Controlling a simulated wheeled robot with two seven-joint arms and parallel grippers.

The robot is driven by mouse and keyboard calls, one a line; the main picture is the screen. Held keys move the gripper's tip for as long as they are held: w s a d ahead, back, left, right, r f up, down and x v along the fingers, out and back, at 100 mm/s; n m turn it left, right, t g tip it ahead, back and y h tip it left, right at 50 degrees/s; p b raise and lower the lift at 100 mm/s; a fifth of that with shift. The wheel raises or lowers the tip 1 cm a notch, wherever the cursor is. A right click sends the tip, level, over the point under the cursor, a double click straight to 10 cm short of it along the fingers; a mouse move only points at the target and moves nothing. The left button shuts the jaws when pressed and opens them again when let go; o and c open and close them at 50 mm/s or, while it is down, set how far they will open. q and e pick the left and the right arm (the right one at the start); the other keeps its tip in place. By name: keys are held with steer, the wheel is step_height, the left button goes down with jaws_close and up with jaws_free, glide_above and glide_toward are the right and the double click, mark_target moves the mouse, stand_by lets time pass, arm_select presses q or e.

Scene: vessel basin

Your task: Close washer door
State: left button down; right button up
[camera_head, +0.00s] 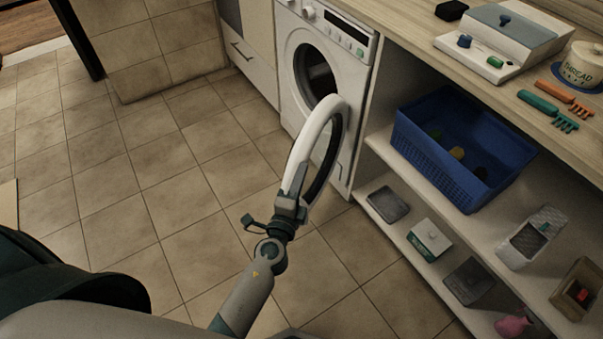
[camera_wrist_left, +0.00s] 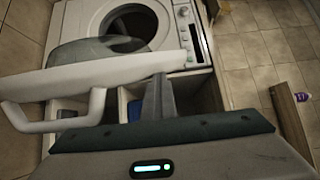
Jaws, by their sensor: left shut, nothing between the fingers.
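The white washer (camera_head: 325,70) stands at the top middle of the head view, with its dark round opening uncovered. Its round door (camera_head: 335,112), a white ring, stands swung open toward me. In the left wrist view the door (camera_wrist_left: 85,75) shows nearly edge-on with a white handle (camera_wrist_left: 50,122), and the washer (camera_wrist_left: 172,25) is behind it. My left gripper (camera_head: 291,204) is shut and empty at the near, lower-left rim of the door. Its fingers (camera_wrist_left: 158,98) overlap the door edge in the wrist view; I cannot tell whether they touch. My right gripper is out of view.
Right of the washer, a wooden counter (camera_head: 415,42) sits over open shelves with a blue basket (camera_head: 415,150) and several small items. The tiled floor (camera_head: 150,170) left of the door is clear. A drawer cabinet (camera_head: 252,65) stands left of the washer.

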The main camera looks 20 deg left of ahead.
arm_select(q)
steer(key=shift+w+a+f+m+h, duration=0.3)
steer(key=shift+a+h, duration=0.1)
steer(key=shift+a, duration=0.2)
stand_by(0.7)
